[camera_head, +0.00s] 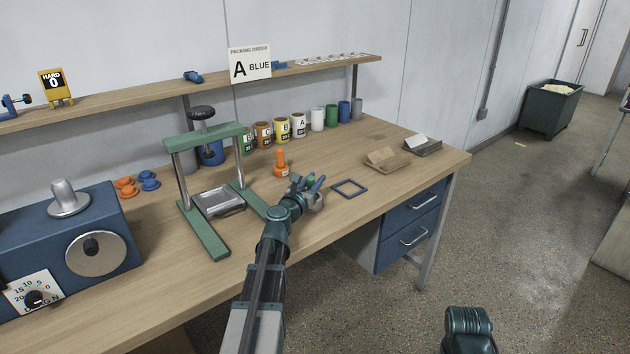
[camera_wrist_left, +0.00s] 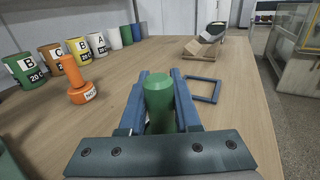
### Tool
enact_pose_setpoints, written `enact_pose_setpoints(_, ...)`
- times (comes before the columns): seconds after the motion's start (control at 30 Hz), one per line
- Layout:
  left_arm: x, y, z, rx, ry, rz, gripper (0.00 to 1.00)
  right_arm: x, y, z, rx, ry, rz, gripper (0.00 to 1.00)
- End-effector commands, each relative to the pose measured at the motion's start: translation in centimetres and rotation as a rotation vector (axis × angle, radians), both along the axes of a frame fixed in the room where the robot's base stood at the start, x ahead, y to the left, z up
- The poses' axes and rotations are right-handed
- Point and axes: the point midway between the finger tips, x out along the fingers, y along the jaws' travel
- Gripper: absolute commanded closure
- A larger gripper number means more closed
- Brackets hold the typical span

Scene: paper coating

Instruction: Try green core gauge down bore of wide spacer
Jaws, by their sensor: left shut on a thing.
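My left gripper (camera_head: 317,184) is over the front part of the bench. In the left wrist view its two blue fingers (camera_wrist_left: 160,75) are shut on the green core gauge (camera_wrist_left: 159,98), a smooth green cylinder with a rounded top. The gauge shows only as a small green patch in the head view (camera_head: 310,181). Its lower end is hidden by the gripper. I cannot make out which thing is the wide spacer; small orange flanged pieces (camera_head: 126,187) and blue ones (camera_head: 149,181) lie at the left.
An orange labelled gauge (camera_head: 281,164) stands just behind the left gripper. A blue square frame (camera_head: 349,188) lies to its right. A green press stand (camera_head: 206,140) is close on the left. Several labelled cups (camera_head: 282,130) line the back. The bench's right front is clear.

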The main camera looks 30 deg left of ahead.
Motion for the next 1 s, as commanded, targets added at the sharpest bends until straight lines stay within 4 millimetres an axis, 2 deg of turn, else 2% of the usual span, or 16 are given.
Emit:
enact_pose_setpoints(0.23, 0.0, 0.0, -0.7, 0.000, 0.000, 0.000, 1.00, 0.0, 0.0, -0.7, 0.000, 0.000, 0.000, 0.00)
enact_pose_setpoints(0.27, 0.0, 0.0, -0.6, 0.000, 0.000, 0.000, 0.63, 0.0, 0.0, -0.6, 0.000, 0.000, 0.000, 0.00)
enact_pose_setpoints(0.43, 0.0, 0.0, -0.5, 0.000, 0.000, 0.000, 0.34, 0.0, 0.0, -0.5, 0.000, 0.000, 0.000, 0.00)
enact_pose_setpoints(0.77, -0.1, 0.0, -0.5, 0.000, 0.000, 0.000, 0.34, 0.0, 0.0, -0.5, 0.000, 0.000, 0.000, 0.00)
enact_pose_setpoints(1.0, -1.3, -0.7, -0.5, 0.000, 0.000, -0.003, 0.34, 0.0, 0.0, -0.5, 0.000, 0.000, 0.000, 0.00)
